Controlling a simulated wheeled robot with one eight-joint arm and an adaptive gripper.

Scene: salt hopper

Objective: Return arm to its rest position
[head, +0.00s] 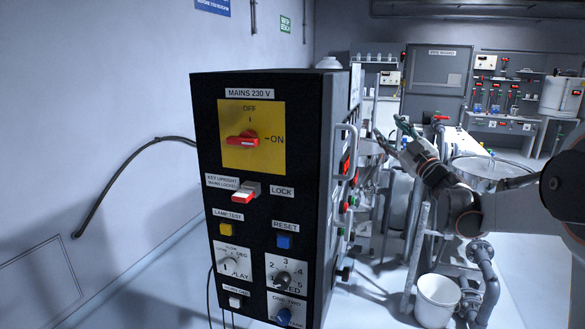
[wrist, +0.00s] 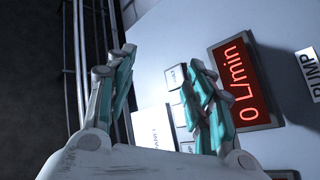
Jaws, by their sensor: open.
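My arm (head: 475,210) reaches in from the right in the head view. My gripper (head: 390,135) is at its end, behind and to the right of the black control cabinet (head: 205,130). In the wrist view my gripper (wrist: 160,85) shows both teal-lined fingers spread apart, with nothing between them. Beyond the fingers is a pale panel (wrist: 285,25) with a red display (wrist: 243,80) reading "0 L/min" and a "PUMP" label. I cannot tell how far the fingertips are from that panel.
The cabinet has a red mains switch (head: 243,140) pointing to ON and a side handle (head: 347,150). Pipes (head: 482,260) and a white bucket (head: 437,300) stand below my arm. A steel vessel (head: 490,170) is beside it. Floor at lower left is clear.

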